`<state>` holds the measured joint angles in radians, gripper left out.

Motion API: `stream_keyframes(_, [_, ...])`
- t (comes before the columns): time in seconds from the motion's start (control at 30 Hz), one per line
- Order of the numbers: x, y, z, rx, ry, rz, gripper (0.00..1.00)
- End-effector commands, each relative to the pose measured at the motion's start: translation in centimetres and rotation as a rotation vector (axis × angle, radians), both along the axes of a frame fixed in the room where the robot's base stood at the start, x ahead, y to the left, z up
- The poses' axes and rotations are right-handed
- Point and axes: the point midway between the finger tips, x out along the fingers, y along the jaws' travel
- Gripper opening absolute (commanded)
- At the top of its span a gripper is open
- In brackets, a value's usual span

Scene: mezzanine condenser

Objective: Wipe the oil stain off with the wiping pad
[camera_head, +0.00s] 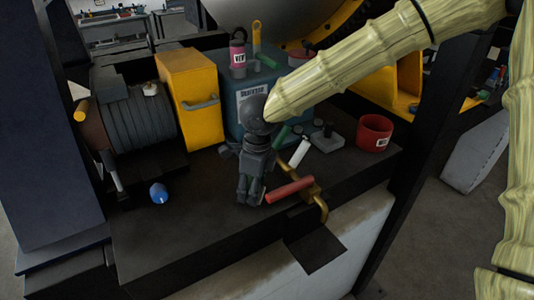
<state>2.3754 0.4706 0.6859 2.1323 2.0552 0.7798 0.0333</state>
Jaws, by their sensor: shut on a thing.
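My gripper (250,197) points down over the dark bench top (190,245), near its front middle. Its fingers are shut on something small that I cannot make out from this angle. I cannot pick out the wiping pad clearly. No oil stain stands out on the dark bench top either; the arm and gripper hide part of it. A dark flat square patch (316,249) shows at the bench's front edge, against the pale front face; I cannot tell what it is.
A red-handled piece (290,190) and a bent brass bar (321,207) lie close right of my gripper. A blue knob-like thing (158,193) is to the left. A yellow box (187,98), a teal box (232,95) and a red pot (374,132) stand behind.

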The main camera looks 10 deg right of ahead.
Motion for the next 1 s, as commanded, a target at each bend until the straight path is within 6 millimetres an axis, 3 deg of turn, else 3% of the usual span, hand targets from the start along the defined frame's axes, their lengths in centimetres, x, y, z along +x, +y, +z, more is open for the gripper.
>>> stream_keyframes(0.43, [0.5, -3.1, 0.0, 0.0, 0.001, 0.011, 0.23])
stream_keyframes(0.57, [0.5, -3.0, 2.2, 0.002, -0.005, 0.013, 0.23])
stream_keyframes(1.0, [0.4, -3.2, 5.9, -0.001, -0.001, 0.01, 0.23])
